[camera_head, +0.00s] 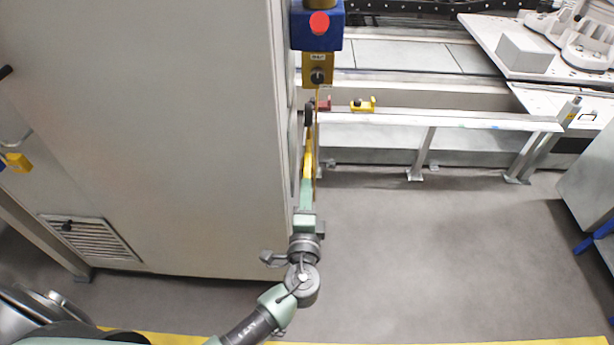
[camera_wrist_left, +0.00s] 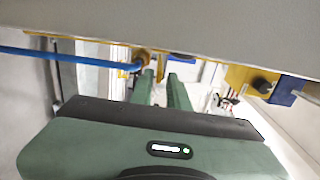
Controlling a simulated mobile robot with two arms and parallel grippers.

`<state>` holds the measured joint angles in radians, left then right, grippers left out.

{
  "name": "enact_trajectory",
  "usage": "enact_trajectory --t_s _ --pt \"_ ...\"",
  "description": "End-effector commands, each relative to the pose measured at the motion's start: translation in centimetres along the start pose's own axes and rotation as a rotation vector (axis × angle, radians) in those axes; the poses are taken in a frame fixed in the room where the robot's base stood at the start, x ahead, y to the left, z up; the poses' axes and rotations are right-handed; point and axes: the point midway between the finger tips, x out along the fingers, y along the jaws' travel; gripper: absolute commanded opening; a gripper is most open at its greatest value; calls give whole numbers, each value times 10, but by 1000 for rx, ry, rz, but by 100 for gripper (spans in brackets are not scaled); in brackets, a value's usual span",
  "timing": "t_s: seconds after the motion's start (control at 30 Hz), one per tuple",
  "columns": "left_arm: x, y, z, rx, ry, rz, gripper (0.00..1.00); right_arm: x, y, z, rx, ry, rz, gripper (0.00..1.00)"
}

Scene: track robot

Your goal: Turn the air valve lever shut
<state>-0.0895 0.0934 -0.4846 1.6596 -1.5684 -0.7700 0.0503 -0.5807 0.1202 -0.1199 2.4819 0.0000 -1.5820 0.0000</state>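My left gripper (camera_head: 307,175) points away from me along the right edge of the tall beige cabinet, seen nearly edge-on. In the left wrist view its two green fingers (camera_wrist_left: 162,88) stand apart with a gap between them. A brassy valve fitting (camera_wrist_left: 144,55) sits at the end of a blue pipe (camera_wrist_left: 70,55), just beyond the fingertips. A small blue piece (camera_wrist_left: 181,57) beside it may be the lever; I cannot tell. In the head view a yellow part (camera_head: 308,160) shows at the fingers, but the lever itself is not clear. My right gripper is not in view.
The cabinet (camera_head: 150,130) fills the left. A blue box with a red button (camera_head: 319,22) and a yellow switch box (camera_head: 318,72) stick out at its edge, above the gripper. A metal rail (camera_head: 450,121) runs behind. Grey floor (camera_head: 430,250) is clear at right.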

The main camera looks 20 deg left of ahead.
Motion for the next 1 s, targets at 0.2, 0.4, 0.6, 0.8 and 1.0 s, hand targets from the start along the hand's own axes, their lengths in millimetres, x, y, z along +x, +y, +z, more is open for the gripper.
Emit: enact_trajectory --t_s 0.2,0.4,0.6,0.8,1.0 --pt "36 0 0 0 -1 0 16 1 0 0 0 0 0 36" --pt "51 0 0 -1 -1 2 16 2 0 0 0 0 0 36" --pt "53 0 0 -1 -1 2 16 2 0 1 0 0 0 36" --pt "52 1 0 -1 -1 2 0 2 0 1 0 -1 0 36" --pt "52 1 0 -1 -1 2 0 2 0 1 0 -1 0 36"
